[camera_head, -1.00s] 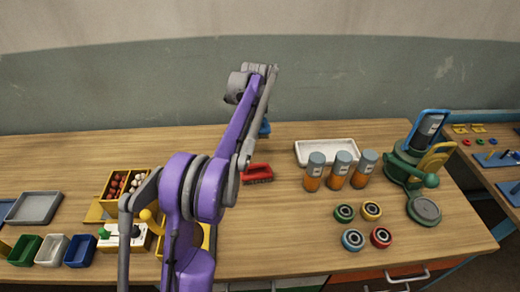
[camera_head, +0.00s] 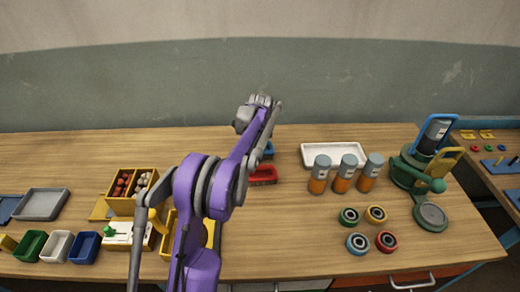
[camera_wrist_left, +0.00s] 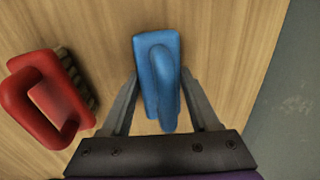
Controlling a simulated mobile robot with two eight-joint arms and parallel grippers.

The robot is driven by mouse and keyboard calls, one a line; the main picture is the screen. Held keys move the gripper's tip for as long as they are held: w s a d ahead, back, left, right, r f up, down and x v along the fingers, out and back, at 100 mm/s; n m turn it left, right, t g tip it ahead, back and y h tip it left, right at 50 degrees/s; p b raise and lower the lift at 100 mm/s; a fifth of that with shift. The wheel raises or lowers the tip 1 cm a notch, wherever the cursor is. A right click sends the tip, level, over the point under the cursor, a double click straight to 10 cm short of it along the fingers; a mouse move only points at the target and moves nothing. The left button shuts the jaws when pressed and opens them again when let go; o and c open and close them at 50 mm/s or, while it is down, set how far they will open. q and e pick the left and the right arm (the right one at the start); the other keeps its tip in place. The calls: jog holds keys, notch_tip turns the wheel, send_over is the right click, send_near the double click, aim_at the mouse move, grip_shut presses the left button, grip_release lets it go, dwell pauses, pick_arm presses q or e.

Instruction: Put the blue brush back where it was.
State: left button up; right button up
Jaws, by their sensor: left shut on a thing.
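The blue brush (camera_head: 268,151) is at the back middle of the table, partly hidden behind my left arm. In the left wrist view the blue brush (camera_wrist_left: 157,75) stands with its handle toward the camera, between the two fingers of my left gripper (camera_wrist_left: 158,88), which is shut on it. In the head view my arm hides the fingers. A red brush (camera_head: 263,174) lies just in front of the blue one; it also shows in the left wrist view (camera_wrist_left: 48,98), to the left and apart. I cannot tell whether the blue brush touches the table. My right gripper is out of view.
A white tray (camera_head: 309,152) and several orange-and-grey bottles (camera_head: 343,174) stand right of the brushes. Several coloured rings (camera_head: 358,243) lie in front of them. A green stand (camera_head: 410,171) is farther right. Bins (camera_head: 57,246) and a yellow box (camera_head: 122,206) are at left.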

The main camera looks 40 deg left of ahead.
pick_arm(q)
jog(key=shift+f, duration=0.15)
jog(key=o, duration=1.5)
jog(key=shift+c, duration=0.2)
notch_tip(320, 180, up, 12)
jog(key=s+d, duration=0.1)
jog(key=s, duration=0.1)
jog(key=s+d+r+n+t, duration=0.1)
jog(key=s+d+n, duration=0.15)
jog(key=d, duration=0.35)
jog(key=s+d+r+n, duration=0.1)
jog(key=s+d, duration=0.3)
jog(key=d, duration=0.2)
jog(key=s+d+f+n+t, duration=0.1)
jog(key=s+d+f+n, duration=0.1)
jog(key=s+d, duration=0.3)
jog(key=s+d+f+n+t, duration=0.1)
jog(key=s+d+f+n, duration=0.1)
jog(key=s+d+f, duration=0.3)
jog(key=s+d+f+n+t+h, duration=0.1)
jog(key=s+d, duration=0.4)
jog(key=s, duration=0.6)
jog(key=shift+d+f+n, duration=0.2)
jog(key=shift+f+n, duration=0.2)
jog(key=shift+f, duration=0.2)
jog(key=shift+d+f+n, duration=0.15)
jog(key=shift+f+n, duration=0.2)
jog(key=shift+f, duration=0.25)
